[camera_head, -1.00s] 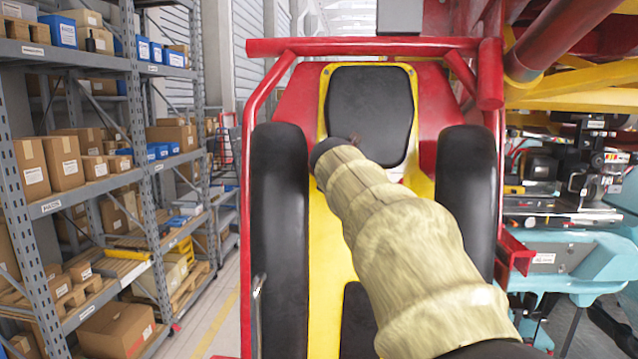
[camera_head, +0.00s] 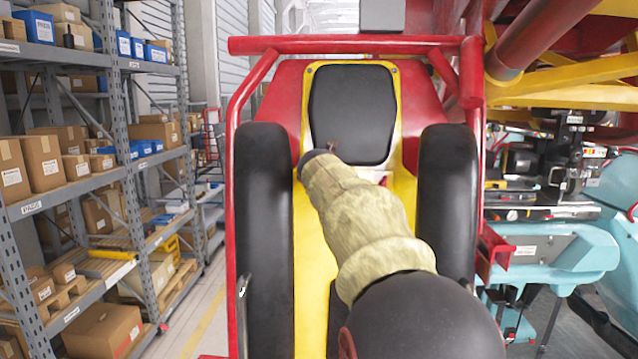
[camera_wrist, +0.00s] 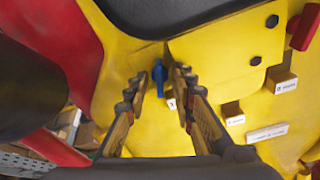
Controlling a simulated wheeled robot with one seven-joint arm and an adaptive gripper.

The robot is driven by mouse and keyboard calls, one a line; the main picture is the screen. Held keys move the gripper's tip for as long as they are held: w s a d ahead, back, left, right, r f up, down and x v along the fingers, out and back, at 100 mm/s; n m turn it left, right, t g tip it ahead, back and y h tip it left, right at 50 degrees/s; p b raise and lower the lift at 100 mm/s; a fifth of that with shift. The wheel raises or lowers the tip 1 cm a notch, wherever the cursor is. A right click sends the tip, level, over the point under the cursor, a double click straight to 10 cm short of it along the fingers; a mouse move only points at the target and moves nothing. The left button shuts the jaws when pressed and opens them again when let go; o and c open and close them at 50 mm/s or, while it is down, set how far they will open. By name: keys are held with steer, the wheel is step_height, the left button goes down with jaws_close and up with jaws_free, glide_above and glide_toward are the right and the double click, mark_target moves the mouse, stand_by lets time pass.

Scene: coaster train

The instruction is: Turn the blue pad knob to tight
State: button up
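The blue knob (camera_wrist: 158,74) shows in the wrist view on a yellow panel (camera_wrist: 125,75), upright in outline, with a small white label (camera_wrist: 172,103) just below it. My gripper (camera_wrist: 161,76) is open, with one finger to the left of the knob and the other to the right. The knob shows in the gap between the fingertips; I cannot tell whether they touch it. In the head view my cloth-sleeved arm reaches into the seat of the red and yellow car (camera_head: 311,215) and hides the knob and most of the gripper.
Black side pads (camera_head: 264,230) flank the seat, with a red bar (camera_head: 350,45) across the top. In the wrist view a red part (camera_wrist: 305,27) and white labels (camera_wrist: 285,86) lie to the right. Shelves with boxes stand left, teal machinery (camera_head: 555,255) right.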

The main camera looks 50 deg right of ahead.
jaws_close()
stand_by(0.6)
